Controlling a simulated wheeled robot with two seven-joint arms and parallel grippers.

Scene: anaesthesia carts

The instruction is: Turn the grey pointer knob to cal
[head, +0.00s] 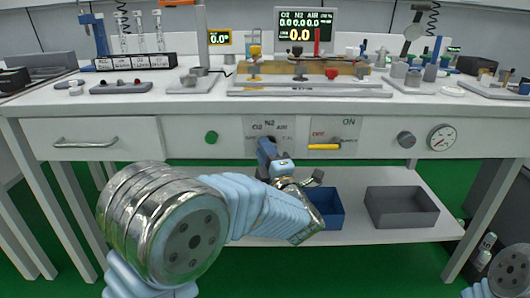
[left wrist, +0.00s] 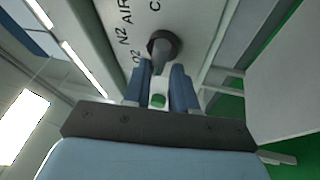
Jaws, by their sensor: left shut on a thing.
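My left gripper (head: 276,165) reaches the knob from below and in front. In the left wrist view the knob (left wrist: 162,44) shows its round dark base and a grey bar running down between the blue fingers of the gripper (left wrist: 160,80), which is shut on it. Which label the pointer faces is not clear.
Right of the knob is a yellow lever (head: 325,146) between OFF and ON, then a dark round knob (head: 406,139) and a gauge (head: 442,137). A green button (head: 211,137) and a drawer handle (head: 86,143) are left. A blue bin (head: 328,204) and grey bin (head: 402,210) stand below.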

